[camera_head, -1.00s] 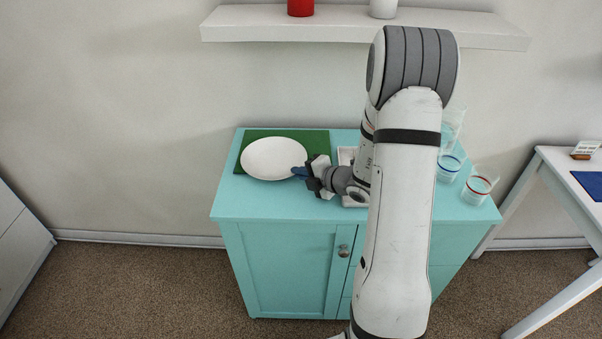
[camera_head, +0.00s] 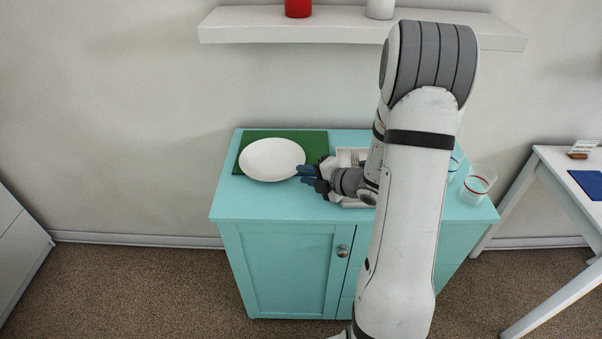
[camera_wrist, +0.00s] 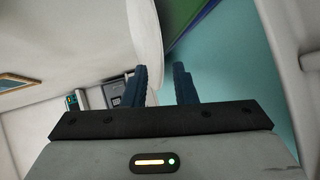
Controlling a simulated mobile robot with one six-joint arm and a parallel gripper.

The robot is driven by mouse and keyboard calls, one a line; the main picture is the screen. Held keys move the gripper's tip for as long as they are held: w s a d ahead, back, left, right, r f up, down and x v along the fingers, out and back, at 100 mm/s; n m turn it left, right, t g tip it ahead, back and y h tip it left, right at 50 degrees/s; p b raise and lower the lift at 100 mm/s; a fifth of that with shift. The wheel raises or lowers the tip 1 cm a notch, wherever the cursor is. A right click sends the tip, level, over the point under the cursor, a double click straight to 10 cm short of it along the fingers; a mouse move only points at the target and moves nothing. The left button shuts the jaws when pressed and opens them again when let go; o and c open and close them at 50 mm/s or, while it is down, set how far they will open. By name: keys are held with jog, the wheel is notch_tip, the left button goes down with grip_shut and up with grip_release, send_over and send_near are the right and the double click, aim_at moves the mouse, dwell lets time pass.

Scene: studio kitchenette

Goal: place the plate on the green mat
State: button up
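The white round plate (camera_head: 272,159) lies over the green mat (camera_head: 315,142) at the left of the turquoise cabinet top; its front left rim reaches past the mat's edge. In the wrist view the plate (camera_wrist: 147,30) is seen edge-on, with a strip of the mat (camera_wrist: 198,25) beside it. My gripper (camera_head: 304,175) is at the plate's right rim, its blue fingers parted. The wrist view shows a gap between the fingertips (camera_wrist: 160,72), with the plate's rim close to the left finger. I cannot tell whether they touch.
A white cutlery tray (camera_head: 350,155) is partly hidden behind my arm. Glasses with a blue band (camera_head: 454,165) and a red band (camera_head: 474,189) stand at the cabinet's right. A shelf (camera_head: 345,25) hangs above. The cabinet top's front left (camera_head: 250,203) is clear.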

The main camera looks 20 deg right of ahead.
jog(key=v, duration=0.8)
jog(key=shift+s+d+r+p, duration=0.1)
jog(key=shift+s+r+p, duration=0.1)
jog(key=shift+p, duration=0.15)
jog(key=s+a+r+n+g, duration=0.3)
jog(key=s+a+n+g, duration=0.3)
jog(key=n, duration=0.7)
jog(key=s+a+r+n+g, duration=0.25)
jog(key=s+a+n, duration=0.4)
jog(key=n, duration=0.65)
jog(key=s+d+r+n+h, duration=0.1)
jog(key=s+r+n+h, duration=0.1)
jog(key=n, duration=0.8)
jog(key=s+d+r+n+h, duration=0.1)
jog(key=s+r+n+h, duration=0.2)
jog(key=n, duration=0.8)
jog(key=h, duration=0.2)
jog(key=shift+s+h, duration=0.25)
jog(key=shift+h, duration=0.05)
jog(key=p+v, duration=0.3)
jog(key=shift+w+r, duration=0.25)
jog(key=shift+w, duration=0.05)
